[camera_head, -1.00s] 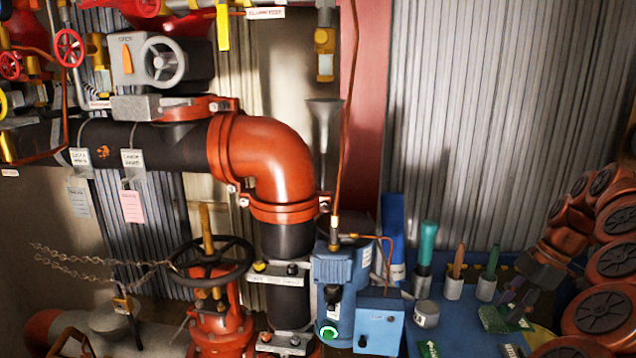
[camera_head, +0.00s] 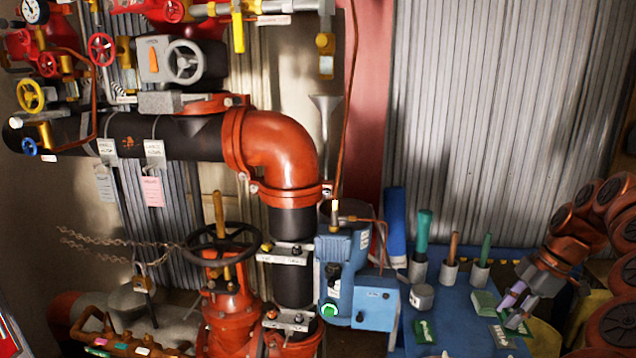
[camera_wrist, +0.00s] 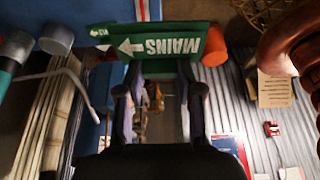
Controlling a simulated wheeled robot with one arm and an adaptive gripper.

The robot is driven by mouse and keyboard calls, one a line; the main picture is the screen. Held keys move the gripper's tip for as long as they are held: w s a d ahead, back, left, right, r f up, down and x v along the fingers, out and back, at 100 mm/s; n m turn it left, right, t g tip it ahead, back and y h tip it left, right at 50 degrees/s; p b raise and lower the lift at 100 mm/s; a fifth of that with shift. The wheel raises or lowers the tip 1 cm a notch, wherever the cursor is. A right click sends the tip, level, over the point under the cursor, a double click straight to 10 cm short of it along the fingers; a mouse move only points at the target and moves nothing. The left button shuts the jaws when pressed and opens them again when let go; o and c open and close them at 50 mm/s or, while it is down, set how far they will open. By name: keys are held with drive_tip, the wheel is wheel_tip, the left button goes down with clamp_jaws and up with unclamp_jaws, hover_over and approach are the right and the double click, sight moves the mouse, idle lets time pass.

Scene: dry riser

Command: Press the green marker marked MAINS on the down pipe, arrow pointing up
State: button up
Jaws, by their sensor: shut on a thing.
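The green marker (camera_wrist: 165,43) with white MAINS lettering and an arrow is between the fingertips of my gripper (camera_wrist: 160,76) in the wrist view. There the lettering is upside down and the arrow points left. My gripper (camera_head: 516,309) is over the right part of the blue table in the head view, well to the right of the pipe.
A blue pump unit (camera_head: 340,262) stands against the right side of the pipe. A red valve with a black handwheel (camera_head: 222,250) stands to its left. The blue table (camera_head: 452,318) carries several cups, coloured sticks and other green markers (camera_head: 424,331). A chain hangs at left.

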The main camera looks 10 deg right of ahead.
drive_tip(key=w+a+f+m+t+h, duration=0.1)
drive_tip(key=w+a+f+m, duration=0.3)
drive_tip(key=a, duration=0.6)
drive_tip(key=w+a+f+m+t+h, duration=0.1)
drive_tip(key=w+a+f+m, duration=0.3)
drive_tip(key=a, duration=0.6)
drive_tip(key=w+a+f+m+t+h, duration=0.1)
drive_tip(key=w+a+f+m, duration=0.4)
drive_tip(key=a, duration=0.6)
drive_tip(key=shift+f+m+h, duration=0.5)
drive_tip(key=shift+f+h, duration=0.1)
drive_tip(key=shift+f, duration=0.25)
drive_tip(key=shift+s+a, duration=0.1)
drive_tip(key=shift+r+p, duration=0.35)
drive_tip(key=shift+r, duration=0.05)
